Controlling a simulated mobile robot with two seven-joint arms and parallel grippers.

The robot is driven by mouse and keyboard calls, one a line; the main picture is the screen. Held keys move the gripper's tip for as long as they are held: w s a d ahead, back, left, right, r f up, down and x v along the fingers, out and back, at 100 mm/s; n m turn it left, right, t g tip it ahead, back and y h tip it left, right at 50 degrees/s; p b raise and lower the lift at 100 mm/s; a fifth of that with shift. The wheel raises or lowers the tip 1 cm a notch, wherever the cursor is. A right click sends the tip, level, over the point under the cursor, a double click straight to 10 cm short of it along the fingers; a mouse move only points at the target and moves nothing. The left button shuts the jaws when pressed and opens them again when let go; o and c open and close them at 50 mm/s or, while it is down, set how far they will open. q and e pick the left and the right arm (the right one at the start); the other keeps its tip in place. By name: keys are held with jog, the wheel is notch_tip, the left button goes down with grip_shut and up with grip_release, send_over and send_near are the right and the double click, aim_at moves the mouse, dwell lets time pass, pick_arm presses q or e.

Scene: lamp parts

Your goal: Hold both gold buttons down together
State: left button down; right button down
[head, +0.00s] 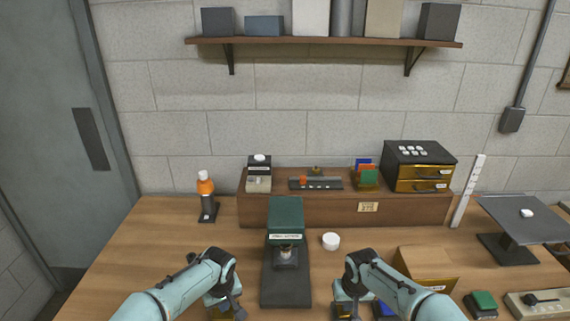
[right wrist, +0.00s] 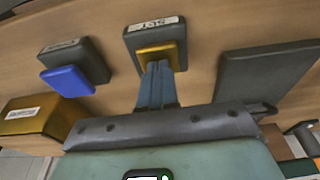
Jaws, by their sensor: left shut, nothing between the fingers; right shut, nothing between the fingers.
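One gold button (right wrist: 158,51) sits on a dark labelled base (right wrist: 133,36) in the right wrist view. My right gripper (right wrist: 157,68) is shut and empty, its fingertips at the button's near edge; I cannot tell whether they press it. In the head view my right gripper (head: 349,298) hides most of this button (head: 344,311). The other gold button (head: 224,314) shows at the bottom left of the head view, partly hidden by my left gripper (head: 235,306). The left gripper is shut and low over it; contact is unclear.
A blue button (right wrist: 68,80) on a dark base stands beside the right gold button. A dark green press-like stand (head: 286,225) stands between my arms. A wooden riser (head: 300,208) runs behind.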

pick_arm(q)
jog(key=shift+s+a+f, duration=0.1)
jog(key=shift+s+f, duration=0.15)
jog(key=shift+f, duration=0.15)
pick_arm(e)
jog(key=shift+s+f, duration=0.2)
jog(key=shift+f, duration=0.35)
dwell(1.5)
jog(key=shift+w+r, duration=0.15)
jog(key=shift+r, duration=3.65)
pick_arm(q)
jog(key=shift+r, duration=0.1)
